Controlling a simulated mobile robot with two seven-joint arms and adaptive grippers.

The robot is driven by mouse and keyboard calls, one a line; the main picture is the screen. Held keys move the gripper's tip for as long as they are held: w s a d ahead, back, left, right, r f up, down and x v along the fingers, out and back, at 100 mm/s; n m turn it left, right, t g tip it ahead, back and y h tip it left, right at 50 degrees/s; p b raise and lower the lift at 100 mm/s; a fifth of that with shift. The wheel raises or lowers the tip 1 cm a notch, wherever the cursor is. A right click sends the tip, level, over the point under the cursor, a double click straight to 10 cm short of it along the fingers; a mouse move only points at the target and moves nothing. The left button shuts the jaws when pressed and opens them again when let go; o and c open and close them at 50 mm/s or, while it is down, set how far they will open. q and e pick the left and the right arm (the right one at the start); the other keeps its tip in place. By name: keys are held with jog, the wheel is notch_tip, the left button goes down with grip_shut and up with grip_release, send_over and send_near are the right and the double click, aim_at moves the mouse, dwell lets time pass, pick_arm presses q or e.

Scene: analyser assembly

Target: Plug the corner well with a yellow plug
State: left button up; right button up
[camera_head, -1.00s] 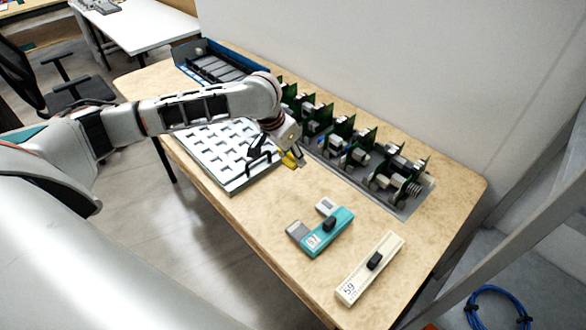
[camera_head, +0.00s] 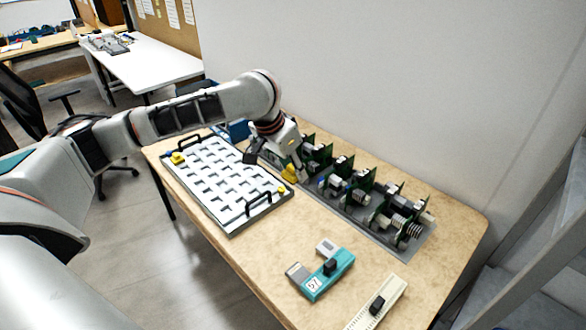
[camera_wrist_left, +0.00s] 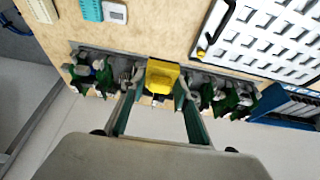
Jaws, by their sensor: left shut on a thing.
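My left gripper (camera_head: 292,172) is shut on a yellow plug (camera_wrist_left: 162,76). In the head view it is just beyond the right edge of the white tray (camera_head: 229,228), beside the circuit boards. The wrist view shows the yellow plug between the two fingers, with the board rack behind it. The tray has a grid of wells. A yellow piece (camera_head: 178,158) sits at its far left corner, and a small yellow piece (camera_head: 282,190) is at its right edge beside the near handle. My right gripper is not in view.
A row of green circuit boards (camera_head: 358,188) stands in a grey rack along the wall. A teal device (camera_head: 328,275) and a cream device (camera_head: 378,303) lie at the near end. A blue bin (camera_head: 236,130) is partly hidden behind my arm. Bare tabletop lies around the devices.

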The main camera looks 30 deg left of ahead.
pick_arm(q)
jog(key=shift+f, duration=0.15)
jog(key=shift+f+b, duration=0.35)
jog(key=shift+f, duration=9.5)
jog(key=o, duration=1.3)
